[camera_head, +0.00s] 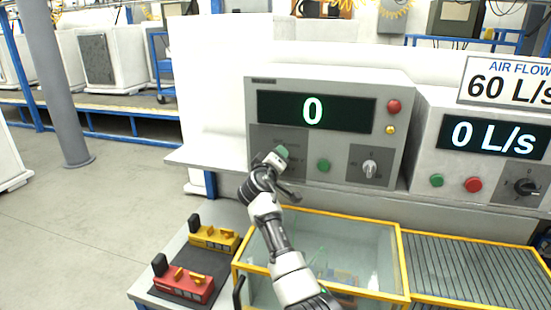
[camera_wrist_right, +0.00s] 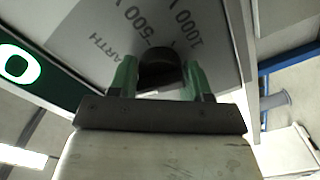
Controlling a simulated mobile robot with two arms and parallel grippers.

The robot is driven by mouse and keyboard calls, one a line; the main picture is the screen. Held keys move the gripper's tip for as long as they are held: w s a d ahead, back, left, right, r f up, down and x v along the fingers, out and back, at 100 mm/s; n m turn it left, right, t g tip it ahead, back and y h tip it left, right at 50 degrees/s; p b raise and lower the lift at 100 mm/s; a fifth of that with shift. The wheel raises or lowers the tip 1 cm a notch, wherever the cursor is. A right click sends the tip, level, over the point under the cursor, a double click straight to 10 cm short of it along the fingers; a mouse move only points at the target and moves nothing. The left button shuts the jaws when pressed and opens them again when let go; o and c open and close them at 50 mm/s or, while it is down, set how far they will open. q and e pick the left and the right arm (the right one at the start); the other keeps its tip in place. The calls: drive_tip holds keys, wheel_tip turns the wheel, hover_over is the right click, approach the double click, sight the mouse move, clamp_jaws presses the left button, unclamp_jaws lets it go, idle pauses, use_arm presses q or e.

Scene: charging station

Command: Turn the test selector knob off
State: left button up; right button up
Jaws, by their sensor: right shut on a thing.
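The test selector knob (camera_wrist_right: 160,70) is a dark round knob on a grey label plate, seen in the right wrist view. Printed marks "EARTH", "500 V" and "1000 V" show beside it; the knob's pointer is hidden, so I cannot tell its setting. My right gripper (camera_wrist_right: 158,88) has its green fingers shut on the knob, one on each side. In the head view my right gripper (camera_head: 278,156) is at the lower left of the grey tester panel (camera_head: 330,88) and covers the knob there. The tester's display (camera_head: 313,111) reads 0. My left gripper is not in view.
A green button (camera_head: 323,166) and a silver knob (camera_head: 370,169) sit right of my gripper, with a red light (camera_head: 394,106) above. Below stand a yellow-framed glass box (camera_head: 375,245) and red (camera_head: 190,284) and yellow (camera_head: 214,238) devices. An air flow unit (camera_head: 480,150) stands right.

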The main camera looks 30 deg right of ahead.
drive_tip(key=shift+n+p, duration=0.3)
drive_tip(key=shift+n, duration=0.9)
drive_tip(key=o, duration=0.9)
drive_tip(key=b+v, duration=0.3)
drive_tip(key=v, duration=0.7)
drive_tip(key=shift+s+a, duration=0.25)
drive_tip(key=shift+s, duration=0.05)
drive_tip(key=shift+f, duration=0.1)
